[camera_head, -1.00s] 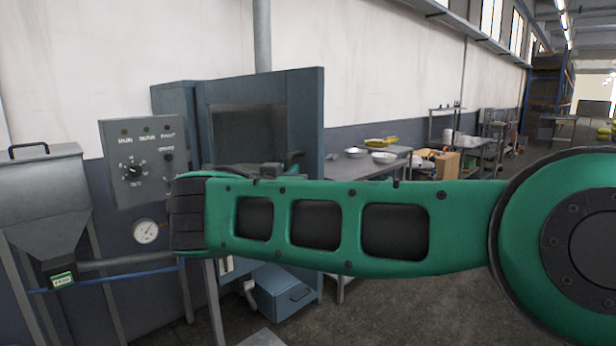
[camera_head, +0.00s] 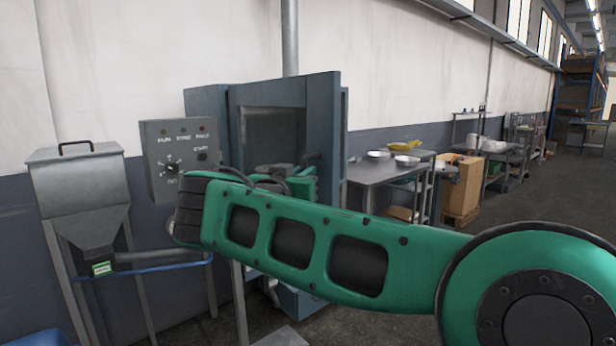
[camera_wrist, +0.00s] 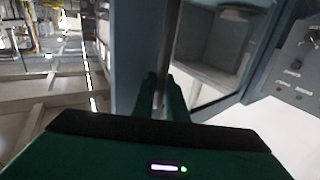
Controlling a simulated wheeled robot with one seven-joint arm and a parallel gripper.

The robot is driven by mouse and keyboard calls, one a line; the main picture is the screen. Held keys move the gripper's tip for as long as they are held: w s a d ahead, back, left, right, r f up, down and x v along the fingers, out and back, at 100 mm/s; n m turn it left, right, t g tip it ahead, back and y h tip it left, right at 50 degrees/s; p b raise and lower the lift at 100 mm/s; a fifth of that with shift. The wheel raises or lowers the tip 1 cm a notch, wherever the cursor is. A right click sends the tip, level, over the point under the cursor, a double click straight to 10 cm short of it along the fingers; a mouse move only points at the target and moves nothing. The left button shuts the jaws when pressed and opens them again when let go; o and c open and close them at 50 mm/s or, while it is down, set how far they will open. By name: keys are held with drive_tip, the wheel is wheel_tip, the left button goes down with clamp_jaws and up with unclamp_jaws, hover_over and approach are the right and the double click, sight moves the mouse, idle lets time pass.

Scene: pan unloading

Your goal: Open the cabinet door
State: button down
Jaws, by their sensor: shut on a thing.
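The blue-grey cabinet (camera_head: 205,105) stands against the wall in the head view. Its door (camera_head: 318,110) has a dark window (camera_head: 272,135) and a slanting top edge. A thin lighter strip shows behind the door's right edge; I cannot tell how far the door stands open. In the wrist view, my gripper (camera_wrist: 162,95) is shut on the upright metal bar handle (camera_wrist: 168,45), with a finger on each side. The window (camera_wrist: 215,55) lies to the right of the handle. In the head view, my forearm hides the lower door and most of my gripper.
A metal table (camera_head: 375,172) with bowls stands to the right, near a cardboard box (camera_head: 462,185). Open floor lies at the right.

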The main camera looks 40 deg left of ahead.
drive_tip(key=c, duration=1.8)
unclamp_jaws()
drive_tip(key=shift+o, duration=0.2)
drive_tip(key=v, duration=1)
drive_tip(key=shift+s, duration=0.35)
drive_tip(key=shift+d, duration=0.1)
